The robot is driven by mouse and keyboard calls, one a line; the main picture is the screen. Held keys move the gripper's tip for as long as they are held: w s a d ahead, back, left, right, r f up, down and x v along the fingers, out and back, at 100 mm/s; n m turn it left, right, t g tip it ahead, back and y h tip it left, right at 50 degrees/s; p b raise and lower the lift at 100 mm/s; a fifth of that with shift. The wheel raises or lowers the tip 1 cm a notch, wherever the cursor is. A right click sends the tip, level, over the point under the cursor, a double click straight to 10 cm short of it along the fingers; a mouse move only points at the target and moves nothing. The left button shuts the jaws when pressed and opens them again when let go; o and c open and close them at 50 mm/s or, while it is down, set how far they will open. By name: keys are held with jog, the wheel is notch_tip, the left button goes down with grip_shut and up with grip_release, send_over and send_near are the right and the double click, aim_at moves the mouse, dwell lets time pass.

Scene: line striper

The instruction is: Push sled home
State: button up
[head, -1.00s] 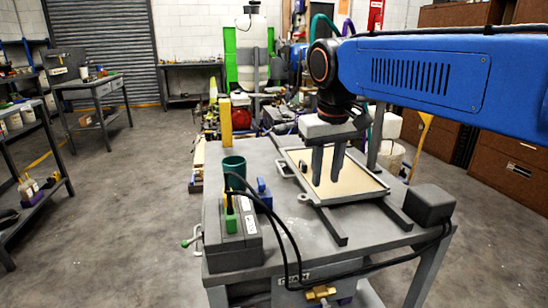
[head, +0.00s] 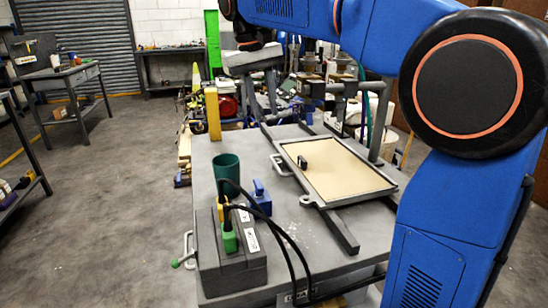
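The sled (head: 312,190) is a grey-framed tray with a beige bed, lying on dark rails (head: 345,235) across the grey bench. A handle (head: 278,165) sticks out on its left side and a small ring tab (head: 306,200) sits at its near corner. A small black piece (head: 302,161) stands on the bed. My gripper (head: 263,108) is beyond the sled, above the far part of the bench, pointing down. Its two fingers are apart with nothing seen between them. My arm hides the bench's right side.
A dark grey control box (head: 228,262) with green and yellow plugs and black cables stands at the bench's near left. A green cup (head: 227,172) and a blue block (head: 260,197) are behind it. A yellow post (head: 213,113) rises at the far left corner.

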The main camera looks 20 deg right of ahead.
aim_at(276, 165)
jog(key=d+f, duration=0.1)
jog(key=f, duration=0.4)
jog(key=d+f, duration=0.1)
jog(key=f, duration=0.4)
jog(key=d+f, duration=0.1)
jog(key=f, duration=0.4)
jog(key=shift+f, duration=0.35)
grip_shut()
